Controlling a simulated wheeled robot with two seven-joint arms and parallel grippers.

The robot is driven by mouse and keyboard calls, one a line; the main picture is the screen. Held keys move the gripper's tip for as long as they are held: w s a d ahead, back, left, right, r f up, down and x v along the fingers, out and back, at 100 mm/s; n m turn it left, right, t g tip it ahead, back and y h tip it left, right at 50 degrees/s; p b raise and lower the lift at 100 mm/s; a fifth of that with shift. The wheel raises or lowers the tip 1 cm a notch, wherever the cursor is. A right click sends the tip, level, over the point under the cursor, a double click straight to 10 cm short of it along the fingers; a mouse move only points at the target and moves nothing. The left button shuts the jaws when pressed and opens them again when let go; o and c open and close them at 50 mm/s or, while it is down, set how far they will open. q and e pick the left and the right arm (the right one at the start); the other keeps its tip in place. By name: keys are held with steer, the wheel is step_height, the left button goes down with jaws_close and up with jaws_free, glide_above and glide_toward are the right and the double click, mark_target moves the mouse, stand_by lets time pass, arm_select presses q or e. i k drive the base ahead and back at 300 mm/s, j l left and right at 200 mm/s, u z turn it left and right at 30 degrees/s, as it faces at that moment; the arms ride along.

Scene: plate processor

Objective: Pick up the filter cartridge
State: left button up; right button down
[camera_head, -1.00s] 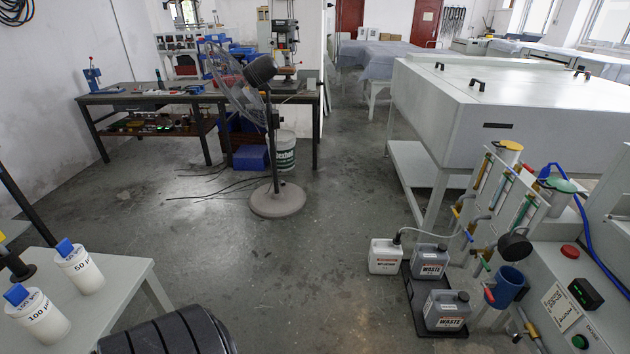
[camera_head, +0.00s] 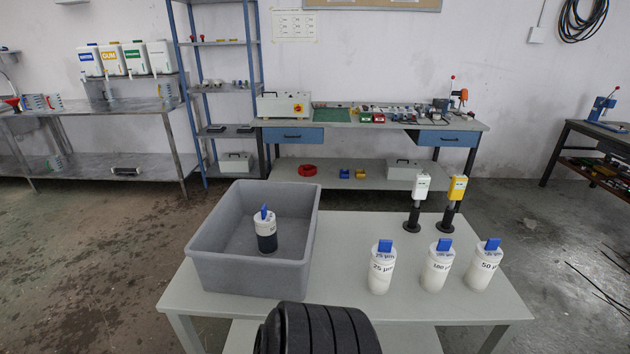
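Three white filter cartridges with blue tabs stand upright in a row on the right of the light table (camera_head: 235,306): one marked 25 µm (camera_head: 381,272), one marked 100 µm (camera_head: 436,270) and one marked 50 µm (camera_head: 484,267). Another cartridge (camera_head: 266,232), white above and dark below with a blue tab, stands inside the grey bin (camera_head: 232,278) on the left of the table; its label is too small to read. Neither of my grippers is in view.
Two black stands, one with a white head (camera_head: 421,187) and one with a yellow head (camera_head: 457,188), stand behind the cartridges. The table between bin and cartridges is clear. Behind are a workbench (camera_head: 370,126), a blue shelf rack (camera_head: 215,43) and a metal counter (camera_head: 120,106).

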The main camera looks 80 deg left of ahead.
mark_target(383, 256)
steer(key=u, duration=2.75)
